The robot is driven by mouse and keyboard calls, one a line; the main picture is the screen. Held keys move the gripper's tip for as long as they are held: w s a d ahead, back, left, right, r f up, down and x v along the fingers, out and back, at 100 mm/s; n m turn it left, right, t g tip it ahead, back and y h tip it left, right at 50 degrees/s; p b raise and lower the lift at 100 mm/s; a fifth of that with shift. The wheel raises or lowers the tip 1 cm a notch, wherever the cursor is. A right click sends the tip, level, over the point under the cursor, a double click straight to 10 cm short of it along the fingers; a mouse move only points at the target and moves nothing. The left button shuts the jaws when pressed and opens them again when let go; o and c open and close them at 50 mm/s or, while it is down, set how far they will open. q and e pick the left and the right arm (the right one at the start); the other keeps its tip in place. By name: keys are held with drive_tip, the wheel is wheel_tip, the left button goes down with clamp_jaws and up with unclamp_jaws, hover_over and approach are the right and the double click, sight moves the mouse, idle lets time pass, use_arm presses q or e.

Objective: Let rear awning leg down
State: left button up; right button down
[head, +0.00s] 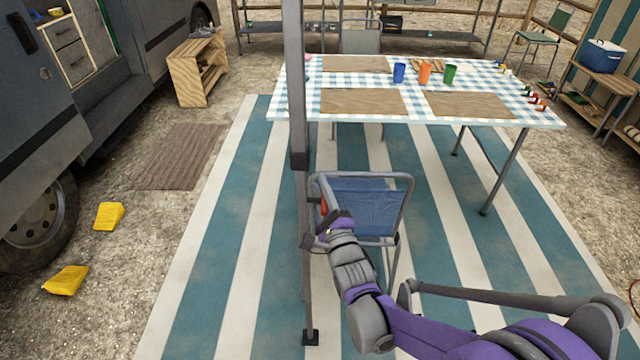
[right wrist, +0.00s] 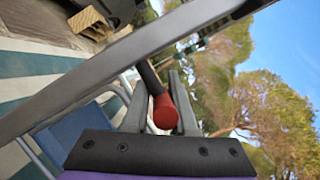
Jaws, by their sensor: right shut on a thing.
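The awning leg (head: 298,110) is a grey upright pole in the head view, with a dark collar (head: 299,160) partway up. Its foot (head: 311,338) stands on the striped mat. In the right wrist view the leg (right wrist: 120,62) crosses diagonally, close in front of my right gripper. My right gripper (head: 322,228) is beside the leg, below the collar. In the right wrist view it is shut on a dark lever with a red end (right wrist: 163,112), between its two fingers. The lever's joint with the leg is partly hidden. My left gripper is not in view.
A blue folding chair (head: 368,207) stands just behind my right gripper. A table with a checked cloth (head: 412,88), cups and mats is beyond it. The van (head: 35,100) and two yellow blocks (head: 108,216) are at the left. The striped mat (head: 230,240) left of the leg is clear.

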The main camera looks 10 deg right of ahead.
use_arm(q)
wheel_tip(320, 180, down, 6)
drive_tip(key=b, duration=0.4)
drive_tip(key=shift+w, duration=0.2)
use_arm(e)
wheel_tip(320, 180, down, 8)
drive_tip(key=shift+r, duration=0.25)
drive_tip(key=c, duration=0.8)
unclamp_jaws()
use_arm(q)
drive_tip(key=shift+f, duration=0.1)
use_arm(e)
drive_tip(key=v, duration=1.1)
